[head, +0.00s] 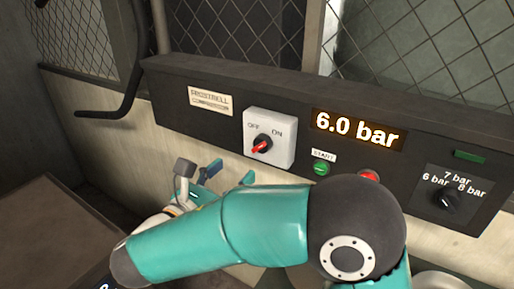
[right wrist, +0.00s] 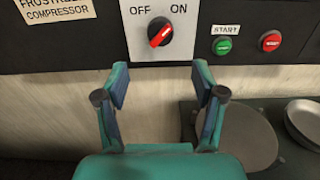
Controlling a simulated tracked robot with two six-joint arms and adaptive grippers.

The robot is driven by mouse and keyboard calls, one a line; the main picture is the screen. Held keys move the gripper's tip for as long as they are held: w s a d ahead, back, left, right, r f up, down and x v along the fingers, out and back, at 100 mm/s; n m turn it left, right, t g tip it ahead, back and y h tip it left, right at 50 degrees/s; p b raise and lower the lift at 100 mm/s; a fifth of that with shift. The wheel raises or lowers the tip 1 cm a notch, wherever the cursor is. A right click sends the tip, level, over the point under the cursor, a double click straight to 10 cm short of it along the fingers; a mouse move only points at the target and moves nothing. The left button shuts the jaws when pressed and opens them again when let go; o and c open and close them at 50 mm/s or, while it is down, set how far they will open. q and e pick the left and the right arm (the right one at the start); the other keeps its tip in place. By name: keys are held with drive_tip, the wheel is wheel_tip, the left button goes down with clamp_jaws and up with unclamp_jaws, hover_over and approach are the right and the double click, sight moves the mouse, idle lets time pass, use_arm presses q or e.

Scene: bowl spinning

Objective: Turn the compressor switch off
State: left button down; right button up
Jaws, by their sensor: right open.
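The compressor switch (head: 268,138) is a white plate marked OFF at left and ON at right, with a red handle on a round dark knob. In the right wrist view the switch's red handle (right wrist: 160,36) slants from lower left to upper right, in line with the ON side. My right gripper (head: 231,171) is open and empty, below and left of the switch in the head view. In the right wrist view its two fingers (right wrist: 160,78) stand apart below the switch, not touching it. My left gripper is not in view.
The dark panel also carries a lit 6.0 bar display (head: 357,130), a green START button (head: 321,169), a red button (right wrist: 270,41) and a pressure dial (head: 447,202). A round plate (right wrist: 245,140) and a pale bowl (right wrist: 305,120) lie below. Wire mesh stands behind.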

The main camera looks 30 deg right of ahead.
sight(257, 150)
drive_tip(key=p+x, duration=0.1)
drive_tip(key=x, duration=0.9)
drive_tip(key=shift+d, duration=0.1)
